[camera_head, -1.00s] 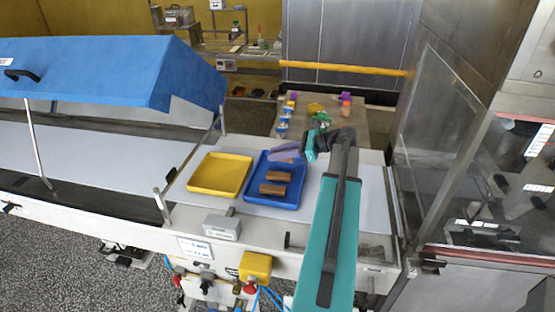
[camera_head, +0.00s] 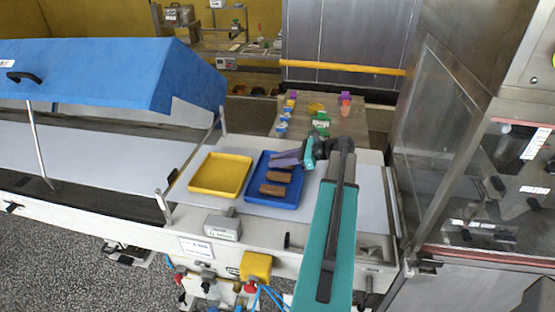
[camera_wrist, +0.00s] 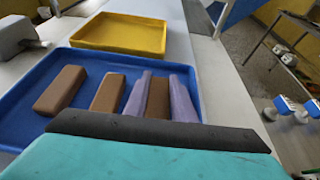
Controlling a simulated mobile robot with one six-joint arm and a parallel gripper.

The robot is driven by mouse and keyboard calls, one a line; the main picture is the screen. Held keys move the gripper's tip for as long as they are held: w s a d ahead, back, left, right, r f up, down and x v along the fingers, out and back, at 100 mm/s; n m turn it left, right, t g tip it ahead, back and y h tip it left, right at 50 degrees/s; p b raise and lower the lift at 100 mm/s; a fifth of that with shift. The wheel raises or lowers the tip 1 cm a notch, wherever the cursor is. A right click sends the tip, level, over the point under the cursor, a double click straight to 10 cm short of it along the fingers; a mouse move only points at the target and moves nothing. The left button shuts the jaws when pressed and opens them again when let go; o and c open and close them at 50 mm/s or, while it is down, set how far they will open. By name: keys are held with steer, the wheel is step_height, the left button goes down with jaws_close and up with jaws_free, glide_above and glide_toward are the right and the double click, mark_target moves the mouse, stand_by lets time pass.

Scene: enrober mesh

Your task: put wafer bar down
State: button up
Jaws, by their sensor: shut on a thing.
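My gripper (camera_wrist: 160,97) is shut on a brown wafer bar (camera_wrist: 158,98), one purple finger on each side of it. In the wrist view the held bar is low inside the blue tray (camera_wrist: 25,125), beside two other bars; I cannot tell whether it touches the tray floor. The two other wafer bars, a left one (camera_wrist: 62,88) and a middle one (camera_wrist: 107,92), lie side by side in the tray. In the head view the gripper (camera_head: 286,158) is over the far part of the blue tray (camera_head: 262,200), and its fingers largely hide the held bar.
An empty yellow tray (camera_head: 220,187) stands left of the blue tray on the white belt (camera_head: 345,205). A blue hood (camera_head: 110,72) is at the left, and a clear guard panel (camera_head: 425,150) at the right. Several small coloured things stand on a table behind.

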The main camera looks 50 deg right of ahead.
steer(key=shift+f, duration=0.1)
steer(key=o, duration=0.8)
steer(key=b+v, duration=0.3)
steer(key=v, duration=0.9)
steer(key=shift+b, duration=0.35)
